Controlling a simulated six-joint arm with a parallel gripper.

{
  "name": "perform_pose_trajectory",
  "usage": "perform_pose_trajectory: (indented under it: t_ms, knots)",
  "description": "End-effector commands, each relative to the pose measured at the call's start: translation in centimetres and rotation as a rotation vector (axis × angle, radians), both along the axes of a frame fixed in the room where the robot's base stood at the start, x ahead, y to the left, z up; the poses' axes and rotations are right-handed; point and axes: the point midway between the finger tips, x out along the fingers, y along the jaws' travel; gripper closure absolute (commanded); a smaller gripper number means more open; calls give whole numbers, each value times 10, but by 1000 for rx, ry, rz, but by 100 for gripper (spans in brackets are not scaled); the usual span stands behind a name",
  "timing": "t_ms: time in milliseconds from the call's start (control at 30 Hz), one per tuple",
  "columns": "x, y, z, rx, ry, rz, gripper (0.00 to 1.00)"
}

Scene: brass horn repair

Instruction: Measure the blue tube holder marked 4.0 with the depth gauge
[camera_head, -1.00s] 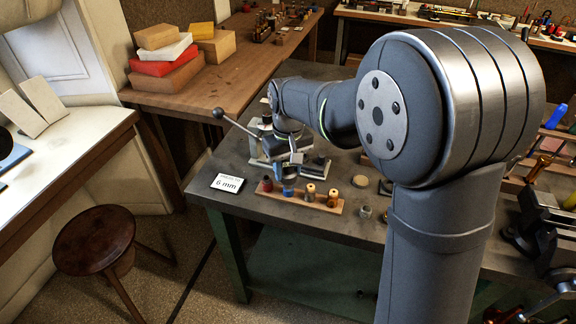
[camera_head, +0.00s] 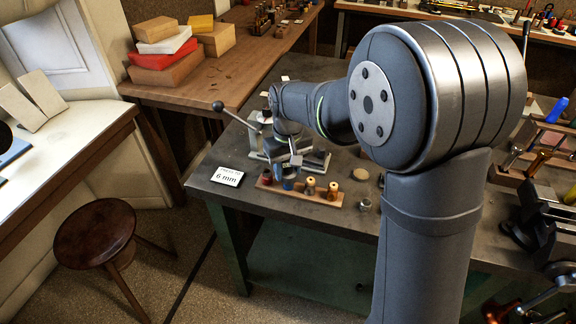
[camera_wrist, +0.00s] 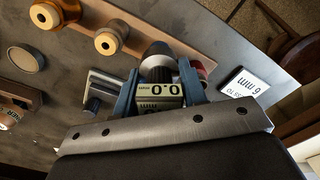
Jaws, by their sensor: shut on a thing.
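My gripper (camera_wrist: 158,95) has its two blue fingers shut on the depth gauge (camera_wrist: 162,89), whose display reads 0.0 mm. The blue tube holder (camera_head: 288,184) stands in the wooden rack (camera_head: 325,200), between a red holder and a wooden-coloured one. In the head view my gripper is above the blue holder, with the gauge between them. In the wrist view the gauge hides most of what lies beyond it, and a grey rounded top shows just past it. I cannot tell whether gauge and holder touch. The 4.0 mark is not legible.
The rack also holds a red holder (camera_head: 267,177) and two wooden-coloured holders (camera_head: 310,185) (camera_head: 333,190). A sign reading 6 mm (camera_head: 227,176) lies left of the rack. A round disc (camera_head: 361,174) and a small metal part (camera_head: 365,204) lie to its right.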

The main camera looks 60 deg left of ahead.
Motion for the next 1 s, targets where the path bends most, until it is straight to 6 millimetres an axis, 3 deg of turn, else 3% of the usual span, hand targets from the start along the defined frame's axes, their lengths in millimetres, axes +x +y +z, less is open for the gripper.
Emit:
perform_pose_trajectory:
  t_ms: [167, 200, 300, 500, 600, 1000]
  knots:
    - [0, 0, -4, -1, 0, 0, 95]
    - [0, 0, -4, 0, 0, 0, 56]
    - [0, 0, -4, 0, 0, 0, 36]
    - [0, 0, -4, 0, 0, 0, 36]
    - [0, 0, -4, -1, 0, 0, 22]
    - [0, 0, 3, 1, 0, 0, 22]
